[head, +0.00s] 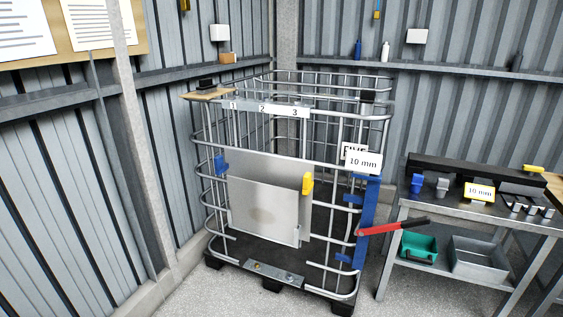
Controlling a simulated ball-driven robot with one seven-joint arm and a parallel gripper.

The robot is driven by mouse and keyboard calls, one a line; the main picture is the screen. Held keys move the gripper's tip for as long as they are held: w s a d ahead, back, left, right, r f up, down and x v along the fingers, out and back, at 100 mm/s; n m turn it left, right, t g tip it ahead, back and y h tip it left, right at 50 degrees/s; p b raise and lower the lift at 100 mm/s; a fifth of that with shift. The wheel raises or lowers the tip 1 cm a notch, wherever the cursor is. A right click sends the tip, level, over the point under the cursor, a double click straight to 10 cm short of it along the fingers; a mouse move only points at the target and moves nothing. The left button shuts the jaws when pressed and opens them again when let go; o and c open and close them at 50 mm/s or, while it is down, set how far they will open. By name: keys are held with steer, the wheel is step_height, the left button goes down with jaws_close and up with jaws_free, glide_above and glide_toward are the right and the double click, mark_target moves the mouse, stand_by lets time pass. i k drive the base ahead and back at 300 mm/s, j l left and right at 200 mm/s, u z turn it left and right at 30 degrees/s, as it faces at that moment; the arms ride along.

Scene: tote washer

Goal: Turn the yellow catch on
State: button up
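A yellow catch (307,184) sits at the upper right edge of a grey metal plate (262,205) on the front of a wire cage (340,245). The catch looks upright, with its long side running up and down. My gripper does not show in the head view.
A blue upright bar (368,235) and a red-handled lever (392,227) stick out at the cage's right front corner. A metal workbench (470,210) with several small parts stands to the right. A concrete post (135,130) stands at left. Floor in front is clear.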

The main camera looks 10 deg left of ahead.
mark_target(307, 183)
steer(key=i+j, duration=0.25)
steer(key=i, duration=0.25)
steer(key=i+j+u, duration=0.1)
steer(key=i, duration=0.45)
steer(key=i+j, duration=0.3)
steer(key=i, duration=0.2)
